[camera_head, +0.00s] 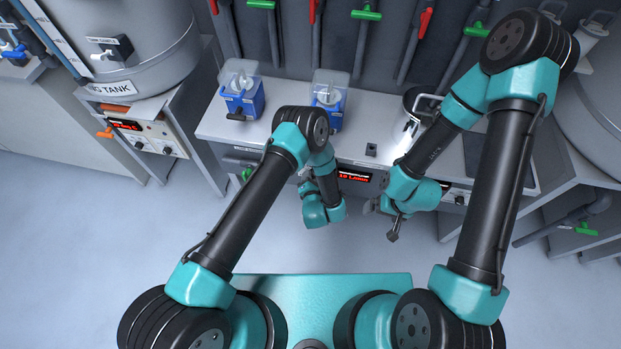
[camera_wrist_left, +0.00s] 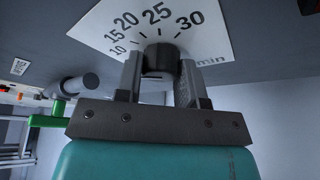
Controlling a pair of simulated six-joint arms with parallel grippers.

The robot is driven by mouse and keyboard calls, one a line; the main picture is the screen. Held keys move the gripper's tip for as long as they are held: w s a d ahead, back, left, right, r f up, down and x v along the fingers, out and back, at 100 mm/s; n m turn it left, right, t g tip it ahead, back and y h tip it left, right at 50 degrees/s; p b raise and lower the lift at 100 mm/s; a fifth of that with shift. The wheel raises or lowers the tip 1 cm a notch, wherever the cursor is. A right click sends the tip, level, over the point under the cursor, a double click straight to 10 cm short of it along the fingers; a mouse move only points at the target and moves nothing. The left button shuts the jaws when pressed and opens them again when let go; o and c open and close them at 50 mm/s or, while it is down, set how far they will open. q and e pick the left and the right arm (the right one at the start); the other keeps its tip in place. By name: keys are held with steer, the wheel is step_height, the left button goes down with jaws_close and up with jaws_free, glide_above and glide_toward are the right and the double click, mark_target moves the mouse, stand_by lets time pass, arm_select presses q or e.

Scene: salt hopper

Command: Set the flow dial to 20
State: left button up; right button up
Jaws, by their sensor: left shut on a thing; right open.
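The flow dial's black knob (camera_wrist_left: 160,60) sits in front of a white scale plate (camera_wrist_left: 205,45) in the left wrist view. The plate is marked 10, 15, 20, 25, 30 and "min". My left gripper (camera_wrist_left: 160,75) is shut on the knob, one finger on each side. The knob's pointer is not clear to me. In the head view the dial and left fingertips are hidden behind my left arm. My right gripper (camera_head: 382,222) is open and empty, in front of the bench.
A red-lit display (camera_head: 354,177) is on the bench front; its digits are too small to read surely. Two blue pumps (camera_head: 242,100) (camera_head: 328,117) and a metal pot (camera_head: 420,103) stand on the bench (camera_head: 215,127). A tank (camera_head: 140,60) stands left.

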arm_select(q)
steer(key=c, duration=0.4)
steer(key=shift+o, duration=0.2)
steer(key=shift+m, duration=0.3)
steer(key=m+t+y, duration=0.1)
steer(key=m+t, duration=0.1)
steer(key=m, duration=0.2)
steer(key=m+t+y, duration=0.1)
steer(key=m+t, duration=0.1)
steer(key=m, duration=0.3)
steer(key=shift+m, duration=0.3)
stand_by(0.3)
steer(key=o, duration=0.9)
